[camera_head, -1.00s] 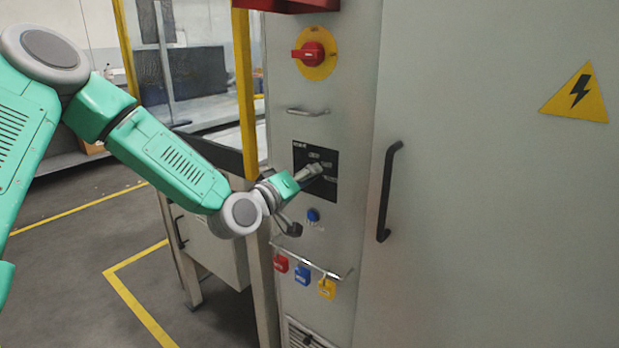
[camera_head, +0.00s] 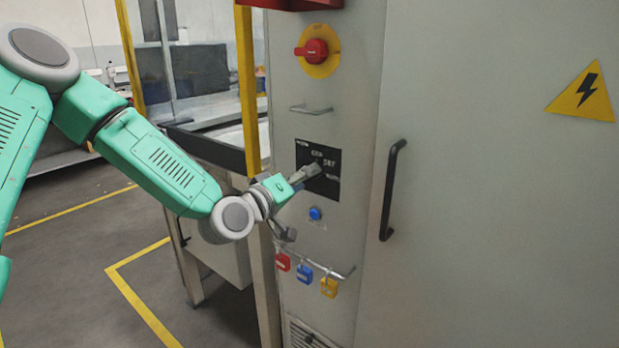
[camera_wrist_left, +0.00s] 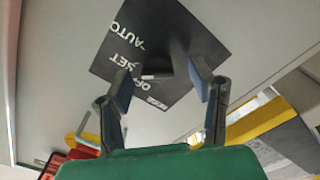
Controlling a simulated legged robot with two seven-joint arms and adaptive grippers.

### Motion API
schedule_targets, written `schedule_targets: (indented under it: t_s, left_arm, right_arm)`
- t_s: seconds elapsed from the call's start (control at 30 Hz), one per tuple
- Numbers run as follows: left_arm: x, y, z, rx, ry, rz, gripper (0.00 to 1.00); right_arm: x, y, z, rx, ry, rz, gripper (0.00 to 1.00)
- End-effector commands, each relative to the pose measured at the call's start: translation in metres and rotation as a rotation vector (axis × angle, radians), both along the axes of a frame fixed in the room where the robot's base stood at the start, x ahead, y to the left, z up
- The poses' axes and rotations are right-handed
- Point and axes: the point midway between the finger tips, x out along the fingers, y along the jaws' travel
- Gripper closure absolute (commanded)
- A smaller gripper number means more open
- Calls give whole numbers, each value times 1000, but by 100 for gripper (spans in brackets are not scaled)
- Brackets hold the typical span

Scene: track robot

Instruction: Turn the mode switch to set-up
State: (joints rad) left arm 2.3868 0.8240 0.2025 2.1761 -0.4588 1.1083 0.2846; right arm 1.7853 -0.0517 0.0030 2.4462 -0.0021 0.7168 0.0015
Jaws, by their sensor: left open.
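The mode switch's black plate (camera_head: 329,184) is on the grey cabinet front, with white labels partly covered by my gripper. In the left wrist view the plate (camera_wrist_left: 145,30) shows AUTO and SET, plus a partly hidden label. A dark knob (camera_wrist_left: 179,55) stands out from the plate, with a short pale mark at its near end. My left gripper (camera_head: 312,171) is open in front of the plate. In the left wrist view its two fingers (camera_wrist_left: 162,82) are on either side of the knob, with gaps visible. Which label the knob points to cannot be told. My right gripper is not in view.
A red rotary handle (camera_head: 314,51) and a small metal handle (camera_head: 311,110) are above the plate. A blue button (camera_head: 315,213) and a rail with coloured padlocks (camera_head: 304,273) are below. A black door handle (camera_head: 390,190) is to the right. A yellow post (camera_head: 248,90) stands left.

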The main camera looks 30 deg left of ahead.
Motion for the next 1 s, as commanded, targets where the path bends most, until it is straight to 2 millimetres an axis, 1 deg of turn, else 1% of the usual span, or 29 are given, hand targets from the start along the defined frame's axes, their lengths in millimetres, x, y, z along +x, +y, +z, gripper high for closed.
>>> schedule_targets:
  t_s: [0.03, 0.2, 0.3, 0.43, 0.6, 1.0]
  left_arm:
    - [-11, 1, 1, -3, 0, 1, 51]
    - [-48, 6, -1, -5, 2, 1, 51]
    - [-67, 8, -1, -5, 2, 1, 51]
    - [-85, 10, -3, -4, 5, 1, 51]
    - [-96, 10, -3, -3, 5, 2, 51]
    - [-96, 10, -3, -2, 5, 2, 51]
  right_arm:
    - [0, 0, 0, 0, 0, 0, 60]
    - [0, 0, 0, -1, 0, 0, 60]
    - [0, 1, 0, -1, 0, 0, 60]
    - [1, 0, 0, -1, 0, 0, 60]
    - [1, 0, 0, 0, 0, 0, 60]
    - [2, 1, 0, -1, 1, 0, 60]
